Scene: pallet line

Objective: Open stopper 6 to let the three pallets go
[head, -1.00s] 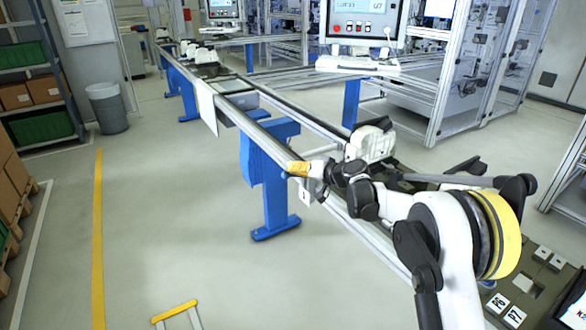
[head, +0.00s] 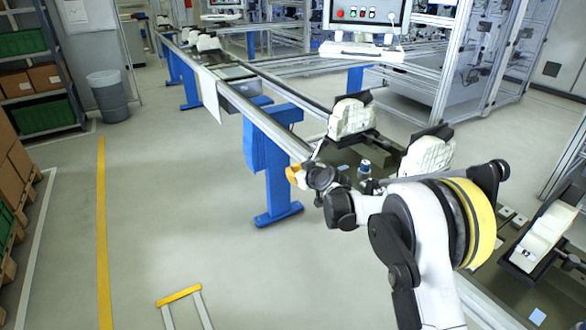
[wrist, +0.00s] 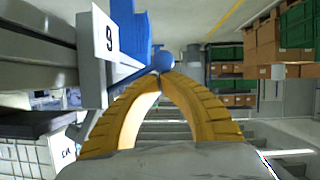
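My gripper's yellow fingers (head: 293,175) are beside the near rail of the line. In the wrist view the two fingers (wrist: 162,80) curve in and meet at the tips. The blue ball knob (wrist: 163,62) of a lever is right at the tips; I cannot tell whether they pinch it or only touch it. The number plate beside it (wrist: 108,38), turned upside down, reads as a 6. Three white-topped pallets show: the front one (head: 352,118), the second (head: 428,155) and the rear one (head: 540,235), partly cut off at the right edge.
The rail (head: 265,122) runs away to the far left on blue legs (head: 277,180). A screen console (head: 362,15) stands behind the line. The floor between the line and the yellow stripe (head: 102,230) is mostly clear.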

